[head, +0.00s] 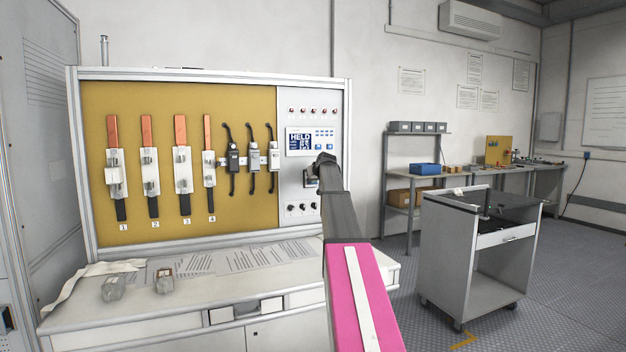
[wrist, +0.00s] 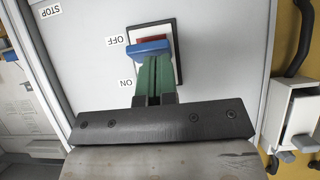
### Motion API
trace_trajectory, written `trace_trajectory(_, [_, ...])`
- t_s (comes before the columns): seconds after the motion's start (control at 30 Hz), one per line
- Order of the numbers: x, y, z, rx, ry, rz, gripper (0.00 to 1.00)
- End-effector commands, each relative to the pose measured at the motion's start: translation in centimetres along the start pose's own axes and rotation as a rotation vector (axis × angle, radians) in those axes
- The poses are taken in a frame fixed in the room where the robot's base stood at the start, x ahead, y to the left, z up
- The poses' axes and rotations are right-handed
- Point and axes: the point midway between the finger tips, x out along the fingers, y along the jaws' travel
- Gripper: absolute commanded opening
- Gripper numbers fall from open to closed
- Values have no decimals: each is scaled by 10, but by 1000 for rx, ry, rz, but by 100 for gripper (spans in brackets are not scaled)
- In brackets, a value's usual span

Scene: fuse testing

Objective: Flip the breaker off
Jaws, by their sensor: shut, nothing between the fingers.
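The breaker shows in the wrist view as a dark-framed switch (wrist: 174,30) on the white panel, with a blue lever (wrist: 148,48) and a red part (wrist: 152,39) beside it. An OFF label (wrist: 117,40) and an ON label (wrist: 126,84) sit at its left; the lever lies nearer OFF. My gripper (wrist: 155,58) has its green fingers together and empty, tips at the lever's ON-side edge; I cannot tell whether they touch. In the head view the breaker (head: 309,180) is partly hidden by my gripper (head: 319,172).
The control panel (head: 293,94) has a display (head: 299,141), lamps and knobs. Fuses and black cables are on the yellow board (head: 95,225) to the left. A white bench (head: 180,318) juts out below. A metal cart (head: 447,250) stands at the right.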

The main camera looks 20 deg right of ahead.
Motion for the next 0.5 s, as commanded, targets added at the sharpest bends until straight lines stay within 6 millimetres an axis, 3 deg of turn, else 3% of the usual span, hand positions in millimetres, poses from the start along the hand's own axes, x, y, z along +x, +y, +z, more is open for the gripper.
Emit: trace_trajectory(0.5, [-5,0,-9,0,0,0,0])
